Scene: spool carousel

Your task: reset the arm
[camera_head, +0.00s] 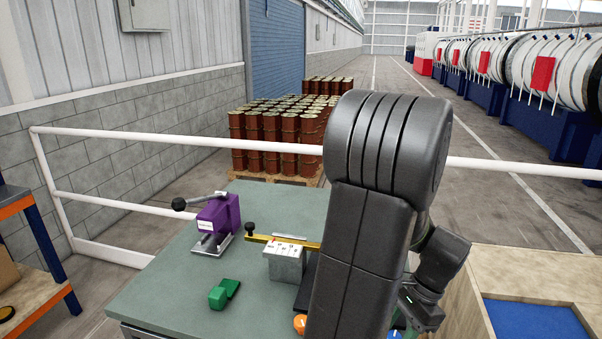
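My arm rises through the middle of the head view, in front of the green-grey table (180,275). Its elbow is high, and the forearm bends down on the right. My gripper (425,312) is low on the right, over or beside the table's right edge, partly hidden by the arm. Its fingertips do not show clearly, so I cannot tell whether it is open or holds anything.
On the table are a purple clamp device (218,217), a green block (222,293), and a grey box (285,262) with a yellow bar. An orange round piece (299,323) is partly hidden. A wooden crate (480,290) with blue inside stands right. White railing (100,205) runs behind.

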